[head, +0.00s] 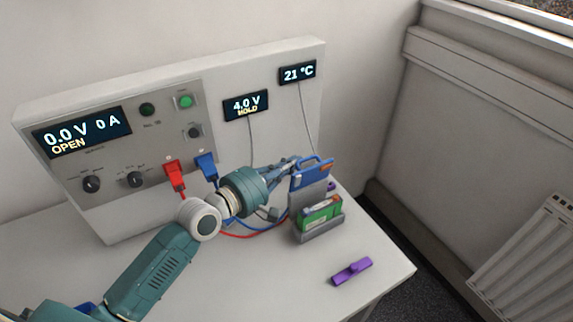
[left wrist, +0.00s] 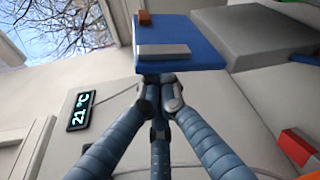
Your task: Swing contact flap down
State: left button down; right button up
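The blue contact flap (head: 311,174) stands raised above the grey battery holder (head: 320,236) in the head view. A green battery (head: 322,214) sits in the holder below it. In the left wrist view the flap (left wrist: 205,40) fills the top middle, with a light contact bar and an orange block on its face. My left gripper (head: 292,166) is at the flap's left side in the head view. Its fingers (left wrist: 160,92) are drawn together at the flap's near edge in the wrist view; whether they touch it is unclear. My right gripper is not in view.
A purple clip-like piece (head: 352,271) lies on the table right of the holder. The cycler panel (head: 120,150) stands behind, its display reading 0.0 V, 0 A, OPEN. Red (head: 175,177) and blue (head: 207,167) plugs carry cables to the holder. The table's front right is mostly clear.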

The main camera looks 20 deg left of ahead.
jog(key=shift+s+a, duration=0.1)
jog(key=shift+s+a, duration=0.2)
